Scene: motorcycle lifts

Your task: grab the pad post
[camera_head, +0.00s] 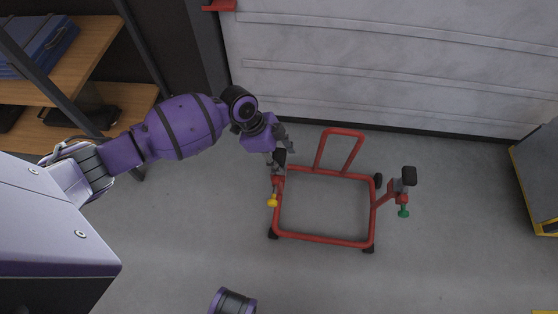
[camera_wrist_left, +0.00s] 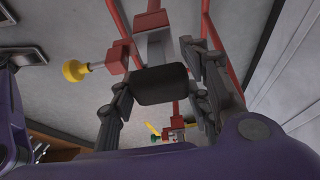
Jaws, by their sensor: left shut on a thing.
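The red tubular motorcycle lift stand (camera_head: 325,240) stands on the grey floor. On its left side is a pad post with a yellow knob (camera_head: 272,201); its top is mostly hidden by my gripper in the head view. In the left wrist view the black pad (camera_wrist_left: 160,84) of this post sits between the two fingers, with the grey post (camera_wrist_left: 154,42) behind it and the yellow knob (camera_wrist_left: 75,71) to the left. My left gripper (camera_head: 280,148) is shut on this pad post from above. A second pad post with a black pad (camera_head: 408,177) and green knob (camera_head: 404,212) is on the stand's right side.
A pale ribbed wall panel (camera_head: 400,60) rises behind the stand. A wooden shelf unit (camera_head: 85,55) with a blue case (camera_head: 40,45) is at the upper left. A grey cabinet (camera_head: 540,175) stands at the right edge.

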